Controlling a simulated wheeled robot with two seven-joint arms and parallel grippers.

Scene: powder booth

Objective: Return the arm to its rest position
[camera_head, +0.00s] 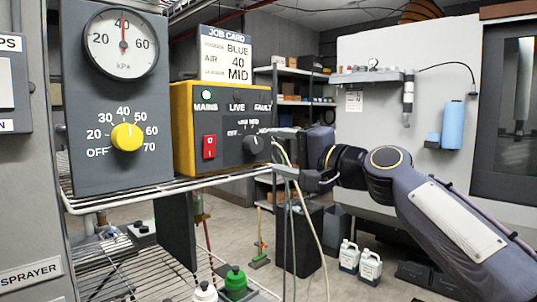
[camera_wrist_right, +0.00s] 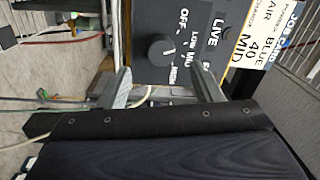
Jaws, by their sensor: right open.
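My right arm (camera_head: 385,160) reaches in from the right in the head view. Its gripper (camera_head: 272,140) is beside the dark selector knob (camera_head: 254,145) on the yellow control box (camera_head: 183,130). In the right wrist view the open fingers (camera_wrist_right: 163,85) are apart and empty. The selector knob (camera_wrist_right: 168,52) shows beyond and between them, with a gap that is hard to judge. Labels OFF, LOW and MID ring it. My left gripper is not in view.
A gauge (camera_head: 122,42) reads about 40 above a yellow dial (camera_head: 127,137). A job card (camera_head: 226,55) says BLUE, 40, MID. A wire shelf (camera_head: 150,190) lies below; a hose (camera_head: 315,220) hangs by the gripper.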

